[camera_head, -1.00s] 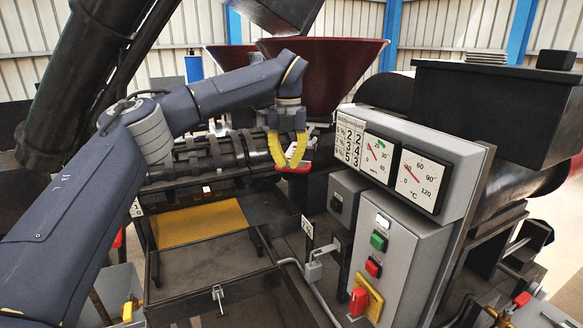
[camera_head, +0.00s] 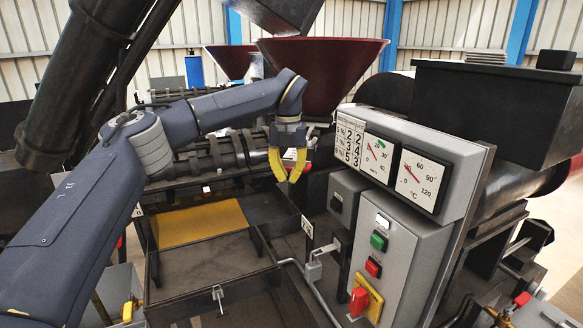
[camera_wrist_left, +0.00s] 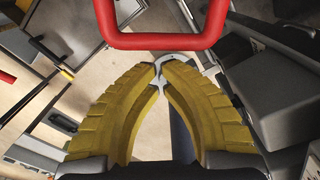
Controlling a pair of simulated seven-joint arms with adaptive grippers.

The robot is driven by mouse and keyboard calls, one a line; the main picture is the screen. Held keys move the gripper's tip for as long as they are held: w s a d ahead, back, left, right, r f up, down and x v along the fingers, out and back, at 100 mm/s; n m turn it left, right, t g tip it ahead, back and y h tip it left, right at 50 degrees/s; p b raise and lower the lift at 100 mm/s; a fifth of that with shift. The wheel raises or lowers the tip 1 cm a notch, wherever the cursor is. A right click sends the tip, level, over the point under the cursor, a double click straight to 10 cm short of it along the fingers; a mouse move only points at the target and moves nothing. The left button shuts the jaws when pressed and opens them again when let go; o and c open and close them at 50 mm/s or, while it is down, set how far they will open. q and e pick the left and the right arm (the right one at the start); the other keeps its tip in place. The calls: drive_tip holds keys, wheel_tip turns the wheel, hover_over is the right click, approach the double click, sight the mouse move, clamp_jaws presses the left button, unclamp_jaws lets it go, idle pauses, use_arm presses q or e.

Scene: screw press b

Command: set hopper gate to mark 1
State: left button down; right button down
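The dark red hopper (camera_head: 322,72) stands at the back centre, a wide cone above the press barrel. A small red part (camera_head: 308,167) shows just right of my left gripper's fingers, partly hidden by them. In the left wrist view a red loop handle (camera_wrist_left: 165,40) crosses the top, just beyond the fingertips and apart from them. My left gripper (camera_head: 292,178) has yellow fingers pointing down below the hopper; in the left wrist view the tips (camera_wrist_left: 160,65) almost meet with nothing between them. The gate's marks cannot be made out. My right gripper is not in view.
A grey control box with gauges (camera_head: 420,180) and green and red buttons stands close to the right of the gripper. The horizontal barrel (camera_head: 215,152) runs behind it. An open frame with a yellow plate (camera_head: 200,224) lies below left.

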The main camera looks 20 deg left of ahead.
sight(291, 170)
use_arm(q)
drive_tip(key=shift+w+f, duration=0.1)
drive_tip(key=shift+w, duration=0.7)
drive_tip(key=shift+w+a, duration=0.1)
drive_tip(key=shift+w, duration=0.85)
drive_tip(key=shift+s, duration=1.25)
wheel_tip(291, 170, up, 9)
idle(0.8)
drive_tip(key=shift+f, duration=0.15)
